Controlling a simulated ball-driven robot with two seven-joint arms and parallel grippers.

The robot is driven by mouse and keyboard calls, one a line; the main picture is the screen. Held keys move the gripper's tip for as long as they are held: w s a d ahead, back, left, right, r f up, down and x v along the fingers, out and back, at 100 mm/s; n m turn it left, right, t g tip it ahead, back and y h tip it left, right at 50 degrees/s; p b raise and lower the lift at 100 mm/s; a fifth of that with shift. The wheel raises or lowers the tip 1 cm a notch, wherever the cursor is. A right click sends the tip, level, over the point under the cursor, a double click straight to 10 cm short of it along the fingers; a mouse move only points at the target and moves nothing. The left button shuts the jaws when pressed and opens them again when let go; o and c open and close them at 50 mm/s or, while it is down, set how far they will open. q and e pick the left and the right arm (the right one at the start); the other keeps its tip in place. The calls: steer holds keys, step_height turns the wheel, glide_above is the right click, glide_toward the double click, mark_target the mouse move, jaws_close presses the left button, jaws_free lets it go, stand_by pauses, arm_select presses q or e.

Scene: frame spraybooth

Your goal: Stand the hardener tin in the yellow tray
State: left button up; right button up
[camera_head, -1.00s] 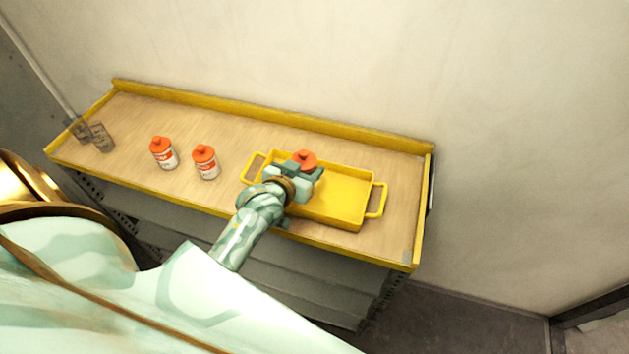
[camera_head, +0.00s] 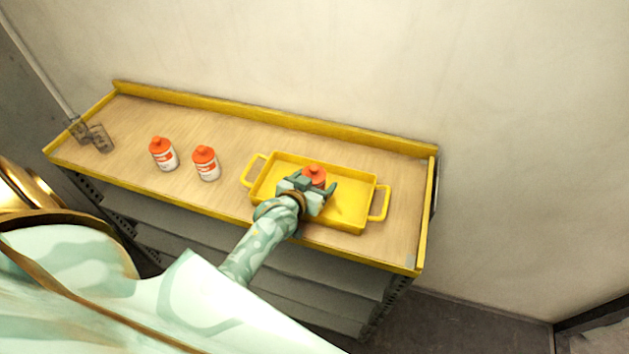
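A white tin with an orange-red top (camera_head: 315,174) is inside the yellow tray (camera_head: 350,222), left of the tray's middle, and looks upright. My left gripper (camera_head: 312,186) is around this tin from the front. Its fingers are spread to either side, and the right finger looks clear of the tin. The gripper hides the tin's lower part, its label and its base, so contact with the tray floor is hard to see. My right gripper is not in view.
Two similar orange-topped tins, one left (camera_head: 163,154) and one right (camera_head: 206,163), stand on the wooden bench (camera_head: 240,135) left of the tray. Clear containers (camera_head: 101,138) sit at the far left. A yellow lip edges the bench, with a wall behind.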

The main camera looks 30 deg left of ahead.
arm_select(q)
steer(key=shift+r, duration=0.1)
steer(key=shift+s+r, duration=0.1)
steer(key=shift+s, duration=0.1)
steer(key=p+v, duration=0.1)
steer(key=v, duration=1)
steer(key=shift+s, duration=0.3)
steer(key=shift+r, duration=0.1)
